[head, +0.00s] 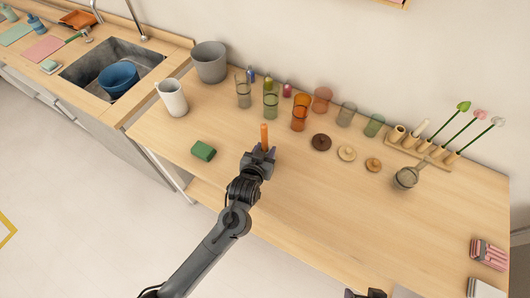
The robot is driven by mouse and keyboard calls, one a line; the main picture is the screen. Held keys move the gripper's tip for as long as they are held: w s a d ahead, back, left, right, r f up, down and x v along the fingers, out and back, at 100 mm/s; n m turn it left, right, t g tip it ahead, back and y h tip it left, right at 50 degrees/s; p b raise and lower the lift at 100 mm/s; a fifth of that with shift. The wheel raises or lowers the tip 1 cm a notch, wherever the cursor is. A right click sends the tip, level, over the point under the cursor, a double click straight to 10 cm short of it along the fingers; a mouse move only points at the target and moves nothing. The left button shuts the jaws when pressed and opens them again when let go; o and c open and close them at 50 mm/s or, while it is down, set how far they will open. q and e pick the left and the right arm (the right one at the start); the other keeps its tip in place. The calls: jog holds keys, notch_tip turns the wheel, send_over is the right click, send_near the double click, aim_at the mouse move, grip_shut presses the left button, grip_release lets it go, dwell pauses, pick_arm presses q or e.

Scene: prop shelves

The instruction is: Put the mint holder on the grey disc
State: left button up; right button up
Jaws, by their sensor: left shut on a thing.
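My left gripper (263,153) is over the wooden counter, shut on an upright orange stick-like thing (264,134). The stick's top shows above the fingers; its lower part is hidden by the gripper, so I cannot tell whether a holder is under it. I cannot make out a mint holder or a grey disc in this view. Only the tip of my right gripper (369,293) shows at the bottom edge, cut off by the frame.
A green sponge-like block (203,151) lies left of the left gripper. A white pitcher (173,98), a grey bin (210,62), several glasses and a dark round lid (321,142) stand behind. A strainer (406,178) lies right. The counter's front middle is clear.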

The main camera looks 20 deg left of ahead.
pick_arm(q)
jog(key=o, duration=1.2)
jog(key=shift+f, duration=0.1)
jog(key=shift+c, duration=0.2)
